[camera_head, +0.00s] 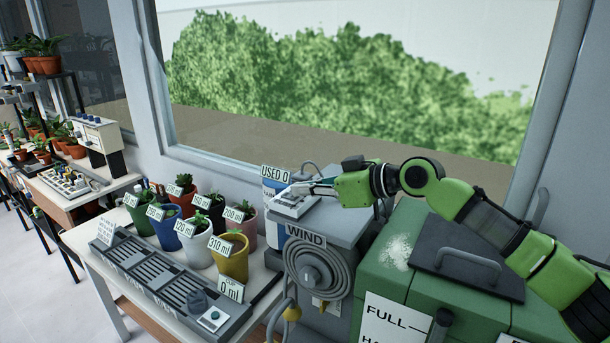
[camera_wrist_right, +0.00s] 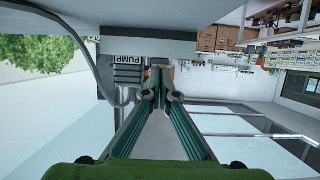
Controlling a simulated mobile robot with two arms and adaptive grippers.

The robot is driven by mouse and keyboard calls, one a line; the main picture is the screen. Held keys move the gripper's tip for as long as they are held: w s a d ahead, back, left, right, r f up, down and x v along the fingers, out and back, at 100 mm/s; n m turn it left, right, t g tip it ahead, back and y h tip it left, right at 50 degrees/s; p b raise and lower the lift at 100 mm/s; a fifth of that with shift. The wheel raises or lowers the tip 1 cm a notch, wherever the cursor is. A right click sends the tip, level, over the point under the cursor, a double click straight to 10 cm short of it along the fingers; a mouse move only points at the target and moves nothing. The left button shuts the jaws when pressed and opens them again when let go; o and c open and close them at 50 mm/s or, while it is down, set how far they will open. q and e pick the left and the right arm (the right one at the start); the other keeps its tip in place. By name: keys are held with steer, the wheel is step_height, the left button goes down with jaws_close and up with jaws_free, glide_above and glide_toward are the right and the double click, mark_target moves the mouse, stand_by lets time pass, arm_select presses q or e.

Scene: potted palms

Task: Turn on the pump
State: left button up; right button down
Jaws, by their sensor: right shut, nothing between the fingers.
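A grey machine (camera_head: 345,235) with a WIND label and a coiled hose stands by the window. A small light panel (camera_head: 292,207) sits on the left of its top. My right gripper (camera_head: 303,189) reaches in from the right, just above this panel, shut and empty. In the right wrist view the fingers (camera_wrist_right: 160,78) meet in front of a grey box (camera_wrist_right: 150,47). A PUMP label (camera_wrist_right: 128,59) shows beside the fingertips. The fingertips hide part of the panel, and I cannot tell whether they touch it. My left gripper is not in view.
Several coloured pots (camera_head: 232,255) with amount labels stand on the white table (camera_head: 90,240) at left. A slotted grey tray (camera_head: 150,275) lies along its front. A green cabinet (camera_head: 390,270) stands right of the machine. A USED 0 sign (camera_head: 275,173) stands behind the panel.

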steer(key=shift+a+f, duration=0.1)
steer(key=shift+a, duration=0.05)
steer(key=shift+f+b, duration=0.25)
steer(key=shift+b, duration=0.05)
steer(key=f+b, duration=0.1)
steer(key=b, duration=0.1)
steer(key=shift+s+f+y+b, duration=0.1)
steer(key=shift+f+y+b, duration=0.05)
steer(key=shift+y+b, duration=0.2)
steer(key=shift+r+p, duration=0.45)
steer(key=shift+r, duration=0.05)
steer(key=v, duration=1.2)
steer(key=shift+f, duration=0.1)
